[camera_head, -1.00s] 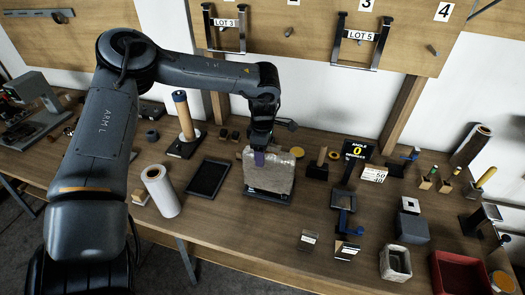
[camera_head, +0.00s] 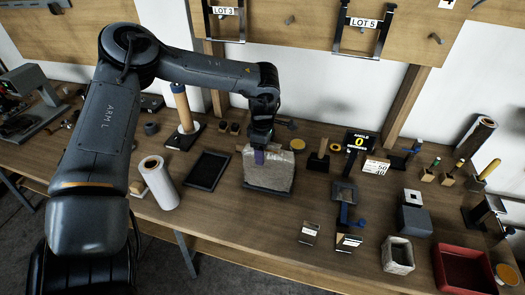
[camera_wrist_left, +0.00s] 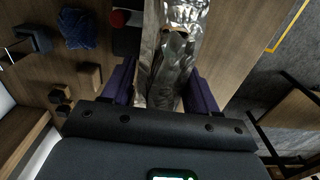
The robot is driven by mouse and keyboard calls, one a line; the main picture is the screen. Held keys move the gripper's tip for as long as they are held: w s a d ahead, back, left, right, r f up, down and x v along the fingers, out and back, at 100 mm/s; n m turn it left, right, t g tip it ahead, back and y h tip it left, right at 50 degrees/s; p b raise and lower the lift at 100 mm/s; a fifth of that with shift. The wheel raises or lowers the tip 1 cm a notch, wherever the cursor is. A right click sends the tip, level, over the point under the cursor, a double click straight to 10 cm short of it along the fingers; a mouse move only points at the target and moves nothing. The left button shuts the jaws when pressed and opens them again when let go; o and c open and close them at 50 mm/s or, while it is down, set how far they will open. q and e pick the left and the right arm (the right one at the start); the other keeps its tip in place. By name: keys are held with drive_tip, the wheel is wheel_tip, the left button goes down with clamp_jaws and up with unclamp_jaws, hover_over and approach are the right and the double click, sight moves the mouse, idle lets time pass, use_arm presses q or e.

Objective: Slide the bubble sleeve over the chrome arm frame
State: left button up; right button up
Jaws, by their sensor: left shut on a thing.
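The bubble sleeve (camera_head: 268,176), a clear, crinkled bag, stands on a dark pad on the bench in the head view. My left gripper (camera_head: 259,158) reaches down onto its upper edge. In the left wrist view the shiny sleeve (camera_wrist_left: 172,50) lies between the two purple fingers (camera_wrist_left: 160,92), which are shut on it. Chrome frames hang on the wall board above: one at LOT 5 (camera_head: 337,38) and one at LOT 3 (camera_head: 243,28). The sleeve is apart from both. My right gripper is not in view.
A white roll (camera_head: 159,183) and a black tray (camera_head: 208,170) are left of the sleeve. Blue-handled tools (camera_head: 346,213), a white bin (camera_head: 397,256) and a red bin (camera_head: 463,274) are to the right. Bare bench lies in front of the sleeve.

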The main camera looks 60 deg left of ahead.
use_arm(q)
drive_tip(key=o, duration=1.4)
wheel_tip(320, 180, up, 11)
drive_tip(key=shift+f+p, duration=0.1)
drive_tip(key=shift+p, duration=0.95)
